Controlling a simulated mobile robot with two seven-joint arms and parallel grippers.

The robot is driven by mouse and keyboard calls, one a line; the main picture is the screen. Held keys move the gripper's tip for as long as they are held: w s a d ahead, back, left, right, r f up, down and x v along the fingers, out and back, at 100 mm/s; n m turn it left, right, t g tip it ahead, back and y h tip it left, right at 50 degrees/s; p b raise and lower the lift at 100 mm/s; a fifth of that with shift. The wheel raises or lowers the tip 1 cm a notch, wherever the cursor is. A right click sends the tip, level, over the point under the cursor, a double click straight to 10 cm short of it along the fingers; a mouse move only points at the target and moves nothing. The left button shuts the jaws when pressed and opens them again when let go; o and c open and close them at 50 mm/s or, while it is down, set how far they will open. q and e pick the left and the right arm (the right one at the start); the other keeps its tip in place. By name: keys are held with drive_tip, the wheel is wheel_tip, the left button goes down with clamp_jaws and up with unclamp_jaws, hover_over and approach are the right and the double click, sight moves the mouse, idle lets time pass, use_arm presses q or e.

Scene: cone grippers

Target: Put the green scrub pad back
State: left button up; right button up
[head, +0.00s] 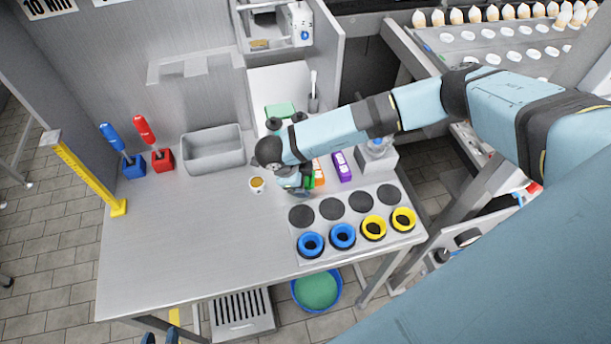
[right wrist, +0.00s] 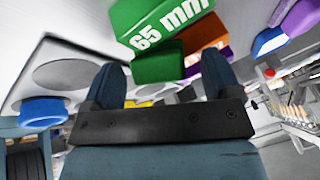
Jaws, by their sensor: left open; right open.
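A flat green piece (head: 280,110), which looks like the scrub pad, lies at the back of the table by the white panel, partly hidden behind my right arm. My right gripper (head: 303,188) is low over the middle of the table, apart from that piece. In the right wrist view its fingers (right wrist: 163,82) are spread, with a green block marked "65 mm" (right wrist: 160,28) just beyond them. I cannot tell whether they touch it.
An orange block (head: 319,172) and a purple block (head: 342,167) are beside my right gripper. A plate with blue rings (head: 311,244) and yellow rings (head: 373,228) is in front. A grey bin (head: 213,150) and a small cup (head: 257,184) stand left. The table's front left is clear.

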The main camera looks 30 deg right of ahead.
drive_tip(key=shift+f, duration=0.15)
drive_tip(key=shift+c, duration=0.2)
drive_tip(key=c, duration=1)
drive_tip(key=shift+c, duration=0.2)
drive_tip(key=shift+r, duration=0.2)
